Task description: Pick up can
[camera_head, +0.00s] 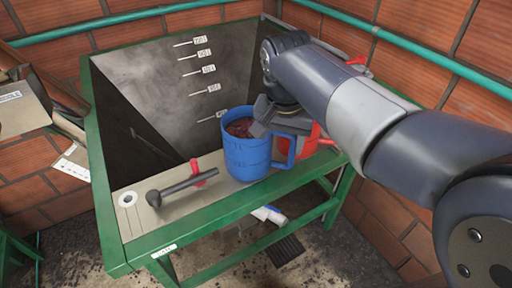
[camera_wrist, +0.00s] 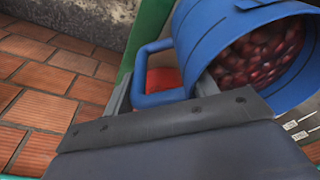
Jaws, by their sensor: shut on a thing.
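The can is a blue mug-like container (camera_head: 247,156) with a side handle, full of dark red cherries or beans. In the head view it is at the front ledge of the green-framed hopper, upright, and I cannot tell whether it touches the ledge. My gripper (camera_head: 268,122) reaches it from the upper right. In the wrist view the blue can (camera_wrist: 230,50) fills the upper right, its handle to the left. My gripper (camera_wrist: 165,95) is shut on the can, with one finger at the handle and one by the rim; the exact contact is partly hidden.
A green-framed hopper (camera_head: 95,130) with level marks on its back wall stands behind. A dark hammer-like tool (camera_head: 180,186) with a red piece lies on the ledge to the left. A red object (camera_head: 308,145) is behind the can's handle. Brick walls and a green pipe (camera_head: 400,46) enclose the place.

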